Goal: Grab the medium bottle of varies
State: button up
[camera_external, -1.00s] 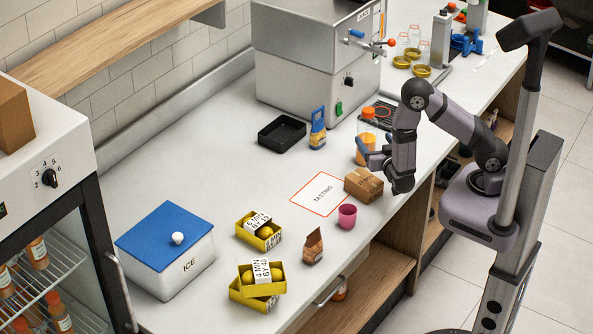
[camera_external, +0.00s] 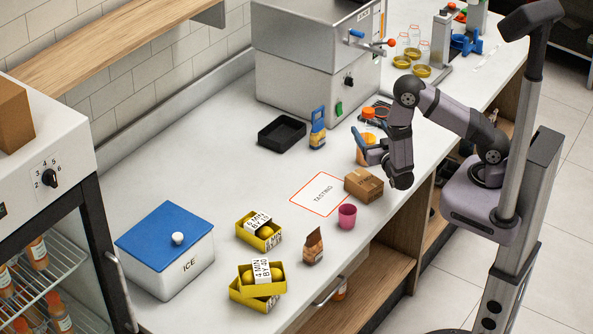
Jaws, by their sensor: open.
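A clear bottle with an orange cap (camera_external: 369,113) and orange contents stands upright on the counter, right of the middle. My gripper (camera_external: 364,144) is open at this bottle. One blue finger shows at the bottle's left side, and the other covers part of its lower right. I cannot tell whether either finger touches it. More orange bottles (camera_external: 38,252) stand in the glass-fronted fridge at the left. Which bottle is the medium one cannot be told by label here.
A cardboard box (camera_external: 363,185) and a pink cup (camera_external: 347,216) stand near the counter's front edge, by the tasting mat (camera_external: 306,199). A steel machine (camera_external: 310,90) stands behind.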

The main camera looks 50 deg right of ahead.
aim_at(367, 122)
jog(key=p+x, duration=0.1)
jog(key=x, duration=0.2)
jog(key=shift+d+r+p, duration=0.2)
jog(key=shift+d+p, duration=0.1)
jog(key=shift+w+d+f, duration=0.15)
jog(key=shift+w+d, duration=0.1)
jog(key=shift+w, duration=0.15)
jog(key=shift+c, duration=0.6)
jog(key=c, duration=1.7)
jog(key=shift+r, duration=0.2)
